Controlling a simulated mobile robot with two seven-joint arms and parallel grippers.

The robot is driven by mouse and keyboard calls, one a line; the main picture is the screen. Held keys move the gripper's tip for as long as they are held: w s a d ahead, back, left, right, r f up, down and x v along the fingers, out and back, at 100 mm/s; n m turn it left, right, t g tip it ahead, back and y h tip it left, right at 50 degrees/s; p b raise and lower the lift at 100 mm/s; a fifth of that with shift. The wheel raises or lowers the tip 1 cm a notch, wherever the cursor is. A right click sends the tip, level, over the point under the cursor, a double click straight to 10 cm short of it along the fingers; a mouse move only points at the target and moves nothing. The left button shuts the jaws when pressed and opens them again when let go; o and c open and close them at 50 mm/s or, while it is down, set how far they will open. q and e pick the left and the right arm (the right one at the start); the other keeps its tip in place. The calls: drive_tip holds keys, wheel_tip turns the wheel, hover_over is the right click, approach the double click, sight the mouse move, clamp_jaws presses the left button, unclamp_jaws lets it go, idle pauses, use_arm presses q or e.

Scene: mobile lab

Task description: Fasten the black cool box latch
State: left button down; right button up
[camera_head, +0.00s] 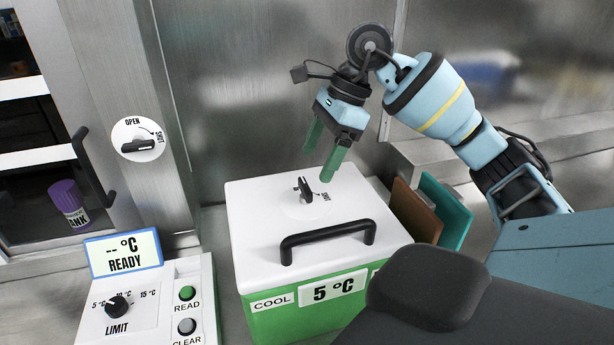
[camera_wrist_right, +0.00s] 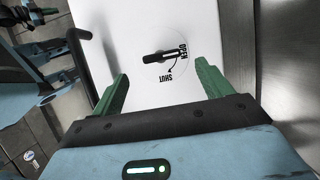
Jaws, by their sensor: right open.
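The black latch (camera_head: 305,189) is a small turning handle on a round white plate on the cool box's white lid (camera_head: 250,215). In the right wrist view the latch (camera_wrist_right: 153,58) lies in line with the word OPEN, and a curved arrow runs from there to SHUT. The cool box (camera_head: 300,322) has a green body, and its lid lies flat on it. My right gripper (camera_head: 317,166) is open and empty above the latch, its green fingers pointing down. In the right wrist view the latch shows beyond and between the fingertips, apart from them.
A black carrying handle (camera_head: 328,238) rises at the lid's front. A control box (camera_head: 145,318) with a READY display stands at left. A brown board (camera_head: 414,212) and a teal board (camera_head: 446,210) lean at right. A metal wall is behind.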

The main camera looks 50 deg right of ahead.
sight(306, 185)
drive_tip(key=x, duration=0.5)
drive_tip(key=shift+w+f, duration=0.15)
drive_tip(key=shift+f, duration=0.15)
drive_tip(key=c, duration=1)
